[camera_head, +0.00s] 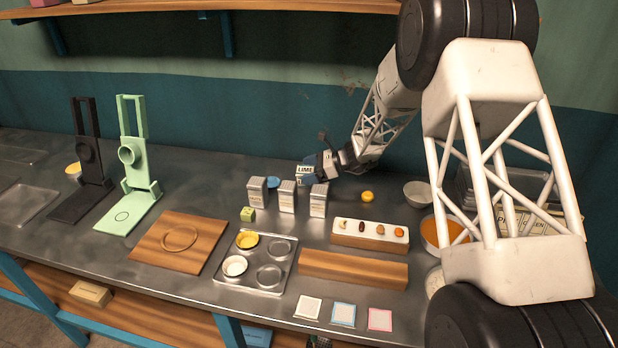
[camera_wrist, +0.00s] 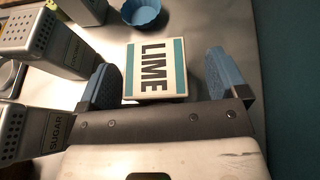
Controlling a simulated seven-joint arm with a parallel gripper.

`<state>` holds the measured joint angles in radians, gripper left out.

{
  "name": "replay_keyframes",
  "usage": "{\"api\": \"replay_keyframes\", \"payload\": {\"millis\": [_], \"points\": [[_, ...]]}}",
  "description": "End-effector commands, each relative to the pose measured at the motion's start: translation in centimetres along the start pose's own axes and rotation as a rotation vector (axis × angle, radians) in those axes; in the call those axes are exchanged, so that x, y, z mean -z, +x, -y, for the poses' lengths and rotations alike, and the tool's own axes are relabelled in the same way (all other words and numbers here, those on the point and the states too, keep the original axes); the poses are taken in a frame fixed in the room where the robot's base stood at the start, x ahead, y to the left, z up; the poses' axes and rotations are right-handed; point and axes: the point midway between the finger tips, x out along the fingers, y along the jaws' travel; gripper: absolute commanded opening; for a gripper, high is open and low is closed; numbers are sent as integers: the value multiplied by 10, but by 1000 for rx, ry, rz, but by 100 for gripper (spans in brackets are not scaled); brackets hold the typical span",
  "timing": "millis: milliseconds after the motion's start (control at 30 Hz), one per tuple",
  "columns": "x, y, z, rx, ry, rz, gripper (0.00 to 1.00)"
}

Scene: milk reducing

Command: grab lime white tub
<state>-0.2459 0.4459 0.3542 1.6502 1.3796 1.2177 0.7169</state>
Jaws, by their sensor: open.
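The lime tub (camera_wrist: 156,92) is a white box with teal stripes and "LIME" in dark letters. It lies between the two blue fingers of my gripper (camera_wrist: 161,72) in the wrist view. The fingers are open, with a visible gap on each side of the tub. In the head view, the tub (camera_head: 305,172) shows at the end of my arm, behind the metal shakers, partly covered by my gripper (camera_head: 314,174).
Metal shakers (camera_head: 286,197) stand close in front; one labelled "SUGAR" (camera_wrist: 32,132) is left of my gripper. A blue cup (camera_wrist: 141,12) sits beyond the tub. A yellow item (camera_head: 367,196) and a pale bowl (camera_head: 417,192) are to the right.

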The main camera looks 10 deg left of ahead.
Motion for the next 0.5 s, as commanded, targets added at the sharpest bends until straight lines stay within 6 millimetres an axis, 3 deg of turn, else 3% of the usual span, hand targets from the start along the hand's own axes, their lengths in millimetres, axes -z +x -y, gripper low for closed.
{"api": "replay_keyframes", "payload": {"millis": [33,400,500], "points": [[26,15,-14,-22,35,-8,92],[26,15,-14,-22,35,-9,92],[26,14,-14,-21,36,-9,79]]}}
